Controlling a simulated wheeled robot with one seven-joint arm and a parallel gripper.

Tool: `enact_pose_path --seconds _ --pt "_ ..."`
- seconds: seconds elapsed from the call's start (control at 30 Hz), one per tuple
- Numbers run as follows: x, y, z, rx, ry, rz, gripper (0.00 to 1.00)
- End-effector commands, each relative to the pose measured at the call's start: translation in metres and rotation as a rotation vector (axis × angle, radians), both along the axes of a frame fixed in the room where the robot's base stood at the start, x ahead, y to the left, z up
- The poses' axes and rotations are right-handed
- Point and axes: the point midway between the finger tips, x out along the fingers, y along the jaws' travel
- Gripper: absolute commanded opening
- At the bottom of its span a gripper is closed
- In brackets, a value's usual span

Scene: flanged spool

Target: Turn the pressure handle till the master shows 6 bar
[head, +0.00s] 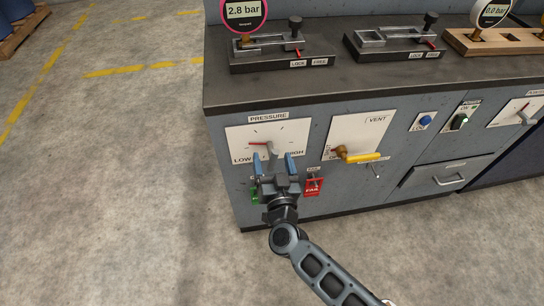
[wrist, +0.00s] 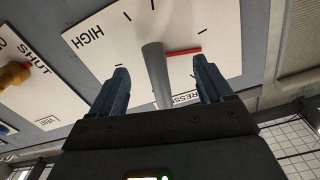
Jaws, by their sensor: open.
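The pressure panel (head: 290,132) is a white plate marked LOW and HIGH on the cabinet front. Its grey handle bar (wrist: 157,75) has a red pointer (wrist: 184,52) at its base; in the head view the red pointer (head: 258,143) points left. My gripper (head: 274,158) is in front of the panel, its blue fingers open on either side of the handle, with a visible gap at each side in the wrist view. A pink-ringed gauge (head: 244,10) reads 2.8 bar. A second gauge (head: 494,11) reads 0.0 bar. I cannot tell from any label which is the master.
The yellow vent handle (head: 362,157) is close to the right of my gripper. A red tag (head: 313,187) and a green item (head: 254,194) are low beside it. Two clamp fixtures (head: 285,52) (head: 398,40) stand on the dark worktop (head: 222,88).

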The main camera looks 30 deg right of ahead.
Motion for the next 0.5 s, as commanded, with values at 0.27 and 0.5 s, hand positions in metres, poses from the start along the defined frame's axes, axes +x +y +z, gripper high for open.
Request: enact_pose_path --seconds 0.27,0.5 --pt "-0.044 0.014 0.000 0.001 0.002 0.000 0.79" --pt "-0.059 0.019 0.000 0.001 0.000 -0.001 0.79"
